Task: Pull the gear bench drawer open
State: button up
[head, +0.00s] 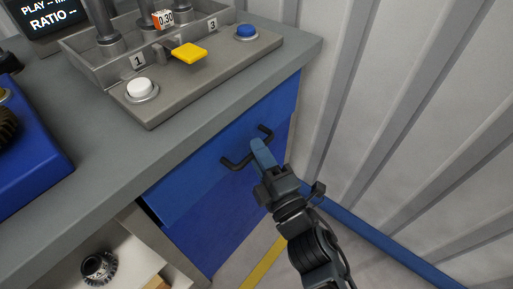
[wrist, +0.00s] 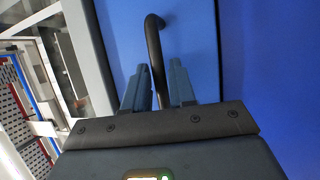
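The gear bench drawer (head: 215,165) is a blue front under the grey worktop, and it looks closed against the bench. Its black bar handle (head: 232,164) stands out from the front and also shows in the wrist view (wrist: 154,45). My gripper (head: 262,153) is at the handle, with its blue-grey fingers reaching over the bar. In the wrist view my gripper (wrist: 159,82) has one finger on each side of the bar, with narrow gaps showing, so it looks open around the handle. The fingers hide part of the handle in the head view.
The worktop (head: 95,165) carries a grey fixture (head: 165,95) with a white button (head: 140,88), a blue button (head: 246,31) and a yellow tab (head: 189,52). A corrugated wall (head: 400,100) stands close on the right. A shelf with a dark gear (head: 98,267) is below left.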

jog(key=shift+w+a+r, duration=0.1)
jog(key=shift+w+a, duration=0.2)
jog(key=shift+w, duration=0.2)
grip_shut()
